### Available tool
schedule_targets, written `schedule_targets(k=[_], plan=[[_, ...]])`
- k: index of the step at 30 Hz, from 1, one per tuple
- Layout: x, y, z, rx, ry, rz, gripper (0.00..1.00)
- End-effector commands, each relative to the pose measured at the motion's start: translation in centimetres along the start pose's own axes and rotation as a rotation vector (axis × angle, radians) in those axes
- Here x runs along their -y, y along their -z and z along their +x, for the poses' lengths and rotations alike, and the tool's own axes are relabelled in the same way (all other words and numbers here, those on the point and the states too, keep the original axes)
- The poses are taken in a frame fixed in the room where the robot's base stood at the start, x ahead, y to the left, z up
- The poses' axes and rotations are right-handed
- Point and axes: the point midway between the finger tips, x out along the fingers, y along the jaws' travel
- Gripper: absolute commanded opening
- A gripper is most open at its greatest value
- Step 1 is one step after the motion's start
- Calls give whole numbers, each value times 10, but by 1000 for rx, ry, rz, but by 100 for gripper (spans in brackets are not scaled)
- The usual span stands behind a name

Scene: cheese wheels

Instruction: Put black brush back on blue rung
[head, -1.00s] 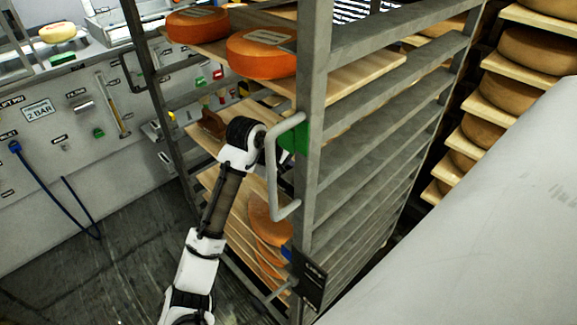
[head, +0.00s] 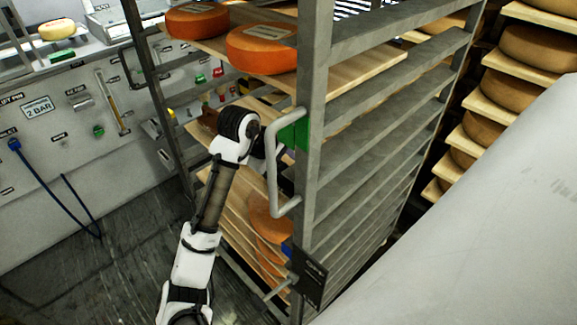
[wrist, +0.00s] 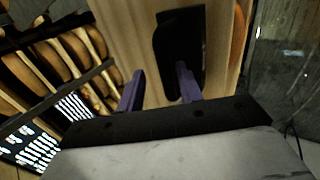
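In the wrist view, a black object (wrist: 168,45), which looks like the black brush, lies against a pale wooden board (wrist: 125,30). My gripper (wrist: 160,88) is open, its two purple fingers apart. The right finger overlaps the lower edge of the black object; the left finger is beside it, over the board. I cannot tell whether either finger touches it. In the head view my gripper is hidden behind the rack's post and handle. A small blue mark (head: 287,250) shows low on the rack's front post; I cannot make out more of the blue rung.
The grey metal rack (head: 312,90) holds wooden shelves with orange cheese wheels (head: 262,50). A bent handle (head: 272,175) and a green plate (head: 294,134) are on its post, close to my arm. A brown object (head: 208,118) sits on a shelf. Floor at the left is clear.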

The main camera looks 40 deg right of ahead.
Motion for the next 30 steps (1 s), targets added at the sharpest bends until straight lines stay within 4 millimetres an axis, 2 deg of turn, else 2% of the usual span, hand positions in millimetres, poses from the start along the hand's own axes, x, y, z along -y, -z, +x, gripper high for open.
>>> schedule_targets(k=[6, 12, 17, 24, 26, 28, 29, 30], plan=[[-1, 0, -49, -4, -5, 3, 36], [-1, 0, -81, -3, -4, 2, 36], [-1, 0, -92, -3, -3, 2, 36], [-1, 1, -94, -5, -8, 1, 36], [-2, 7, -98, -23, -38, 0, 36], [-5, 23, -113, -80, -120, 2, 36], [-7, 34, -123, -119, -172, 5, 36], [-8, 52, -141, -191, -255, 9, 36]])
